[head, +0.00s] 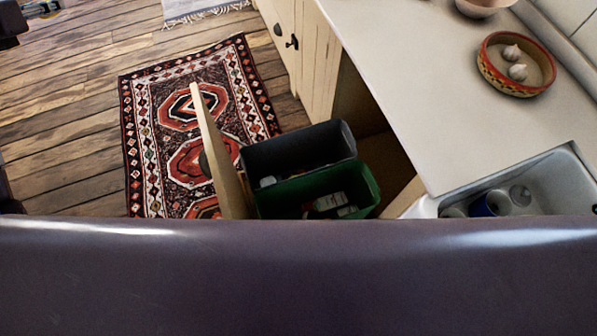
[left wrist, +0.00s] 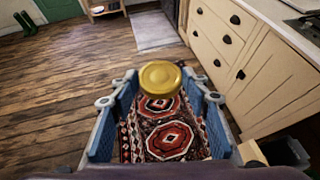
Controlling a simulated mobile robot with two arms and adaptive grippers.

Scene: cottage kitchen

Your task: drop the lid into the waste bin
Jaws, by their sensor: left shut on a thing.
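The lid (left wrist: 160,76) is round and gold-yellow. In the left wrist view it sits between the fingertips of my left gripper (left wrist: 160,88), which is shut on it. In the head view only part of my left gripper (head: 42,9) shows at the top left corner, well away from the bins. A dark grey bin (head: 300,146) and a green bin (head: 366,190) stand side by side in a pulled-out cabinet unit. The green one holds some packaging. The pictures do not tell which is the waste bin. My right gripper is out of view.
The unit's wooden front panel (head: 214,140) stands upright left of the bins. A patterned rug (head: 135,130) lies on the wooden floor. The counter (head: 400,70) carries a bowl (head: 490,75) with garlic; a sink (head: 560,180) holds dishes. The floor at left is free.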

